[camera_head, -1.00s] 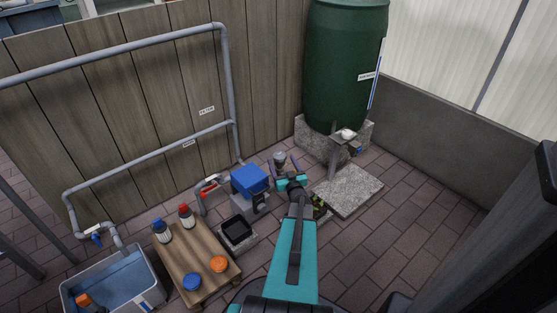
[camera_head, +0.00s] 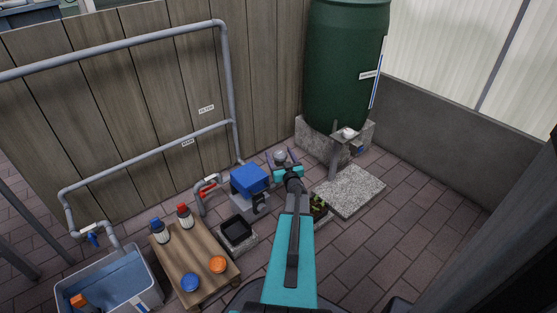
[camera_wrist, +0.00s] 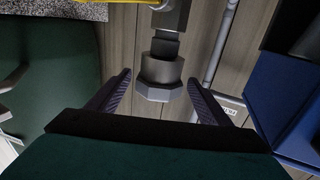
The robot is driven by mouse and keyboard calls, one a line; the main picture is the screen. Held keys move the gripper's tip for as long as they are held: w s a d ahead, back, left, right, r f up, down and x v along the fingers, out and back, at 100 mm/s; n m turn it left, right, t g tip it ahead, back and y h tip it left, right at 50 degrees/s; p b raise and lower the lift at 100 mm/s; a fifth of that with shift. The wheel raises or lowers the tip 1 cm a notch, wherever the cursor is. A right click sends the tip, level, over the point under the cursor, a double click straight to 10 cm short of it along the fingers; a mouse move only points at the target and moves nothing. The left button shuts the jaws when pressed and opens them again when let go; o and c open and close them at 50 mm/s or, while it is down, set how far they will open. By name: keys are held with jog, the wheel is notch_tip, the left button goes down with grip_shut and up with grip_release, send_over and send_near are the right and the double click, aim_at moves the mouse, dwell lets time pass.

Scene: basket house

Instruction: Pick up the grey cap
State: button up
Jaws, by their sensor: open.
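The grey cap (camera_head: 279,155) is beside the blue-topped pump, near the wooden wall. In the wrist view the cap (camera_wrist: 160,72) is a dark grey round piece with a lighter faceted rim, in line with a dark fitting. My gripper (camera_head: 282,157) is open, with its fingers pointing to the cap. In the wrist view my gripper (camera_wrist: 160,85) has one finger on each side of the cap, with visible gaps. I cannot tell whether the fingers are at the cap's depth. My gripper hides part of the area below the cap in the head view.
The blue-topped pump (camera_head: 249,179) stands close on the left. A green tank (camera_head: 345,65) stands behind right on concrete blocks. A wooden table (camera_head: 205,251) holds bottles and blue and orange lids. Paving at right is clear.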

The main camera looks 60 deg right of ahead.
aim_at(280, 153)
dwell(0.4)
jog(key=c, duration=1.1)
jog(key=shift+c, duration=0.2)
jog(key=shift+r, duration=0.15)
jog(key=shift+r+p, duration=0.75)
jog(key=shift+r, duration=0.15)
jog(key=shift+r+p, duration=0.65)
jog(key=shift+r, duration=0.3)
jog(key=s+a+p, duration=0.2)
jog(key=s+a, duration=0.2)
jog(key=a, duration=0.2)
jog(key=s+a+r+p, duration=0.1)
jog(key=s+a+p, duration=0.1)
jog(key=s+a, duration=0.2)
jog(key=shift+s+a, duration=0.3)
jog(key=shift+a, duration=1.5)
